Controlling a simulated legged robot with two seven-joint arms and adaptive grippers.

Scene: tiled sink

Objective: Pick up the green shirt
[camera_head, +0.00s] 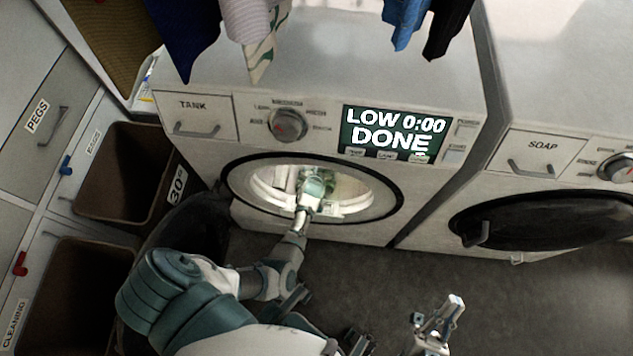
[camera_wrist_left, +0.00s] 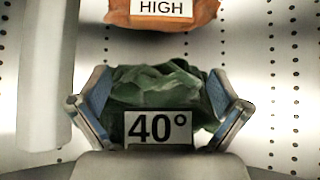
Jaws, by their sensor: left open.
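The green shirt (camera_wrist_left: 160,78) is a crumpled green cloth with a white "40°" label, lying on the perforated metal drum in the left wrist view. My left gripper (camera_wrist_left: 160,100) is open, with one blue-padded finger on each side of the shirt. I cannot tell whether the pads touch it. In the head view my left gripper (camera_head: 313,184) reaches through the round opening of the left washing machine (camera_head: 240,190). Some green shows dimly inside, partly hidden by the gripper. My right gripper (camera_head: 440,322) is low at the bottom right of centre, and its finger opening is unclear.
An orange cloth (camera_wrist_left: 163,14) labelled "HIGH" lies beyond the shirt in the drum. A pale drum fin (camera_wrist_left: 43,75) stands at left. The display (camera_head: 397,135) reads "LOW 0:00 DONE". Brown bins (camera_head: 125,170) stand left; clothes hang above. A second machine (camera_head: 550,215) stands right.

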